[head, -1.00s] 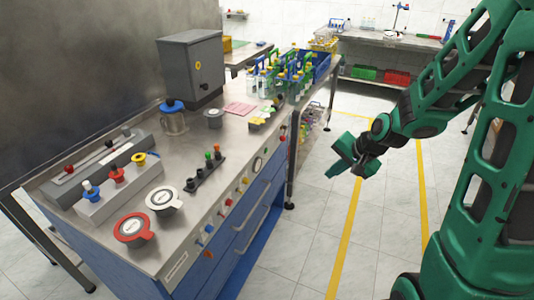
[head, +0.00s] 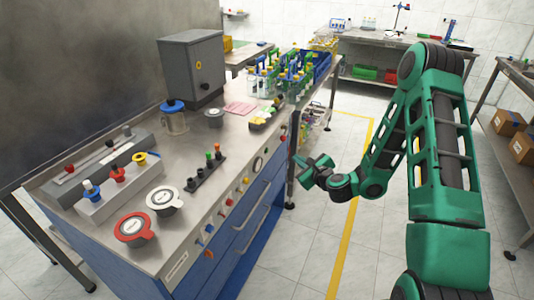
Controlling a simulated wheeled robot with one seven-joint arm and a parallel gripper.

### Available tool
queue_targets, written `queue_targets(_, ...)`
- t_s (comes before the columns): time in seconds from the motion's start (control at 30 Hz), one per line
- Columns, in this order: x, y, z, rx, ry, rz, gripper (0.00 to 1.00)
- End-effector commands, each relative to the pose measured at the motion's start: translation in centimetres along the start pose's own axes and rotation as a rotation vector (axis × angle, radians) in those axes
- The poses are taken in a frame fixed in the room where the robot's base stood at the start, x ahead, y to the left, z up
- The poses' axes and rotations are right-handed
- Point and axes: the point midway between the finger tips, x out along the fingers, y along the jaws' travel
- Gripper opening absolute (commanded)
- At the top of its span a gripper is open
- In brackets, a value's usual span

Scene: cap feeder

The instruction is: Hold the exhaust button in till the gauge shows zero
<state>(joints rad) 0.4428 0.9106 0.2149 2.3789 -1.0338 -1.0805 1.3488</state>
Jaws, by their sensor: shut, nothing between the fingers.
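A round white-faced gauge (head: 258,164) sits on the front panel of the blue-and-steel bench; its needle is too small to read. A row of small coloured controls runs along the same panel: a blue one (head: 209,229), a red one (head: 228,201), a yellow one (head: 246,181) and a red one (head: 283,139) beyond the gauge. I cannot tell which is the exhaust button. My gripper (head: 310,164) is shut and empty, in the air over the aisle to the right of the gauge, apart from the panel.
The bench top (head: 150,180) carries red and white round lids, coloured knobs, a glass jar with a blue lid (head: 173,115) and a grey box (head: 192,65). Bottle racks (head: 285,75) stand behind. The aisle floor is clear. Cardboard boxes (head: 507,123) sit on a right-hand shelf.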

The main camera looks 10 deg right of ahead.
Motion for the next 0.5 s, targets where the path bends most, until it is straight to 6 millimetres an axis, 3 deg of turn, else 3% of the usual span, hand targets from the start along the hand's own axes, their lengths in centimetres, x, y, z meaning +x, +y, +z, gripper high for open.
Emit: queue_targets(0.5,0.55,0.40,0.41,0.002,-0.001,-0.001,0.00)
